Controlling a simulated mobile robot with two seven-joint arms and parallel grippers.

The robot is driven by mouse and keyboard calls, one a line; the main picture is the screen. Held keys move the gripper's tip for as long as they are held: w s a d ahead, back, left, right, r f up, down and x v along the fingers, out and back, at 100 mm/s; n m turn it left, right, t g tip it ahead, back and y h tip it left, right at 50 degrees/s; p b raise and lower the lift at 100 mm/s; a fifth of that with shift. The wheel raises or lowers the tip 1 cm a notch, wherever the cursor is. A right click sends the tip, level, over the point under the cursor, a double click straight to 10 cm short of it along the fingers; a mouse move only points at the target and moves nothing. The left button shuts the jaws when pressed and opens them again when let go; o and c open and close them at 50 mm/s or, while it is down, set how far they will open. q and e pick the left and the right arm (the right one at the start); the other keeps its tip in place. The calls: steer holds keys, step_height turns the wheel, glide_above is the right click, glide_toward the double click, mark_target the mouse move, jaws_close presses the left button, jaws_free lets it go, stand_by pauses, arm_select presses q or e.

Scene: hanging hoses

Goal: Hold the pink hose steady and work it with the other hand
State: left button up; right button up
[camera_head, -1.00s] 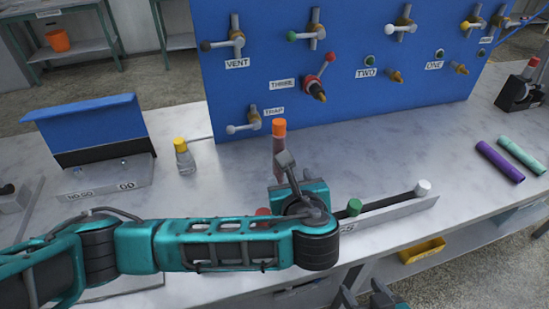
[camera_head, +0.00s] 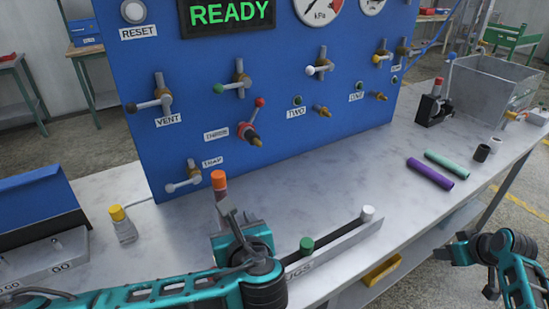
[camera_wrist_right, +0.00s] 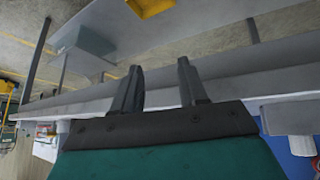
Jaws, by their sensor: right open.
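I cannot make out a pink hose for certain in these views. A purple tube (camera_head: 430,174) and a mint green tube (camera_head: 447,164) lie side by side on the bench at the right. A reddish, orange-topped upright piece (camera_head: 219,182) stands just behind my left gripper (camera_head: 230,222). The left gripper's fingers are largely hidden by its own wrist, so its grip is unclear. My right gripper (camera_head: 464,272) is beyond the bench's front edge at the lower right. The right wrist view shows its two fingers (camera_wrist_right: 160,82) apart, with nothing between them.
A blue panel (camera_head: 280,130) with valves and gauges stands behind the bench (camera_head: 340,180). A rail with green and white knobs (camera_head: 340,245) lies near the front edge. A yellow-capped bottle (camera_head: 123,225) is at left. A metal bin (camera_head: 495,80) stands far right. Middle bench is clear.

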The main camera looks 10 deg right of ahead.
steer(key=w+d+r+t+y, duration=0.1)
steer(key=w+d+r+y, duration=0.15)
steer(key=r, duration=0.35)
steer(key=w+a+r+n+y, duration=0.2)
steer(key=w+a+r, duration=0.25)
steer(key=a, duration=0.35)
steer(key=w+a+r+n+y, duration=0.2)
steer(key=w+a+r, duration=0.1)
steer(key=w+a, duration=0.35)
arm_select(q)
steer(key=x, duration=1.3)
arm_select(e)
steer(key=a+r+n+g+y, duration=0.1)
steer(key=a+r+n, duration=0.2)
steer(key=a, duration=0.7)
steer(key=a+r+n+g+y, duration=0.1)
steer(key=a+r+n, duration=0.2)
steer(key=a, duration=0.8)
steer(key=a+r+n+g+y, duration=0.1)
steer(key=a+r+n+y, duration=0.1)
steer(key=a+r, duration=0.4)
steer(key=a, duration=0.5)
steer(key=shift+a+r+n, duration=0.15)
steer(key=shift+a+n, duration=0.1)
steer(key=shift+n, duration=0.15)
